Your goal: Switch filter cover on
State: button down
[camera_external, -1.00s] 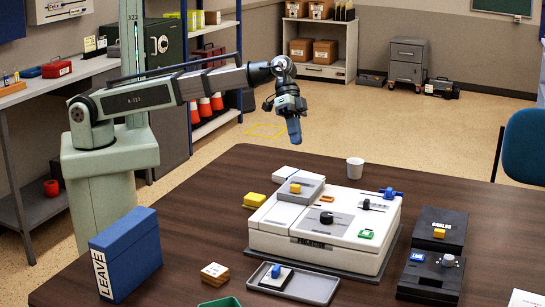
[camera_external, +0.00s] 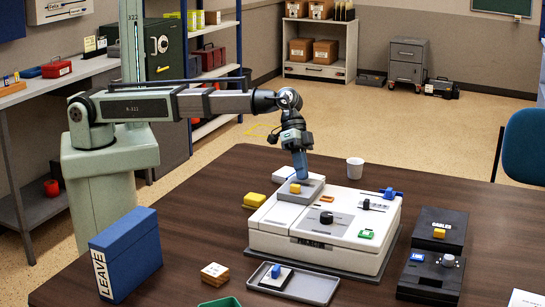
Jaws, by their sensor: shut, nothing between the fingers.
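A white box-shaped machine (camera_external: 345,235) stands on the dark table. A raised grey panel (camera_external: 312,187) with a small yellow block (camera_external: 295,188) sits on its back left part. Its top also bears a black knob (camera_external: 326,217), a small slider (camera_external: 366,204), a blue lever (camera_external: 389,193), an orange piece (camera_external: 327,199) and a green-framed piece (camera_external: 366,234). I cannot tell which part is the filter cover. My gripper (camera_external: 302,175) points down, shut and empty, just above or behind the grey panel near the yellow block; contact is unclear.
A blue binder (camera_external: 125,255), a grey tray (camera_external: 318,287) and black control boxes (camera_external: 433,270) stand around. Bare table lies at the back left.

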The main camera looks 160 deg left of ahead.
jog(key=shift+w+d, duration=0.8)
jog(key=shift+d, duration=0.1)
jog(key=shift+w+d, duration=0.55)
jog(key=shift+w, duration=0.05)
jog(key=w+d, duration=0.8)
jog(key=shift+w+d, duration=0.15)
jog(key=shift+d, duration=0.05)
